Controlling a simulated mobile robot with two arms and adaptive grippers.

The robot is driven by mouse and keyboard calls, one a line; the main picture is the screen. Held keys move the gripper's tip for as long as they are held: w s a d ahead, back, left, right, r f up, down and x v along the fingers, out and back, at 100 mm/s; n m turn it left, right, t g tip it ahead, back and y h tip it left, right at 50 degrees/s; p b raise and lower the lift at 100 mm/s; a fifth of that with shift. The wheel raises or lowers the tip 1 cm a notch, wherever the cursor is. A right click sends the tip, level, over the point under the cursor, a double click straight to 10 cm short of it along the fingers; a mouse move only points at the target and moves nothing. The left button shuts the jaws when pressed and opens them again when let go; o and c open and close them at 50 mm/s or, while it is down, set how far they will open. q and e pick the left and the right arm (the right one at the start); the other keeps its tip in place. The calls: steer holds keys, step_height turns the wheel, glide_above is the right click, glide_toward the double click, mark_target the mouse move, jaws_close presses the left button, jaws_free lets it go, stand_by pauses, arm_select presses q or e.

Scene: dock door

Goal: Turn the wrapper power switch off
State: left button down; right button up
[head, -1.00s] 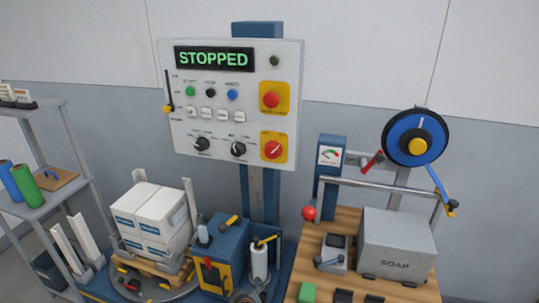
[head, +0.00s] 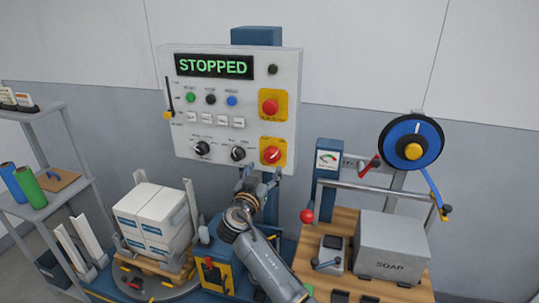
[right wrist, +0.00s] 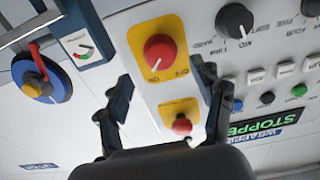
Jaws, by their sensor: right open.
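The wrapper power switch (head: 271,155) is a red rotary knob on a yellow plate at the lower right of the white control panel (head: 216,150). In the right wrist view the red knob (right wrist: 158,52) shows with its yellow plate, beyond and between the fingertips. My right gripper (head: 262,173) is open and empty, just below the switch in the head view. Its two spread fingers also show in the right wrist view (right wrist: 164,82), and they look apart from the knob. The panel display (head: 213,65) reads STOPPED. My left gripper is not in view.
A red push button (head: 269,106) on a yellow plate sits above the switch. A black selector knob (head: 238,153) is close to its left. White boxes (head: 153,220) stand on the turntable below. A blue reel (head: 411,142) and a bench with a soap box (head: 391,247) are at right.

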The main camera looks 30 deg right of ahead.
mark_target(270, 159)
steer(key=p+x, duration=0.1)
steer(key=x, duration=0.5)
steer(key=shift+w+d+p, duration=0.1)
steer(key=shift+d+p, duration=0.05)
steer(key=shift+p, duration=0.25)
steer(key=c, duration=1.2)
steer(key=shift+o, duration=0.2)
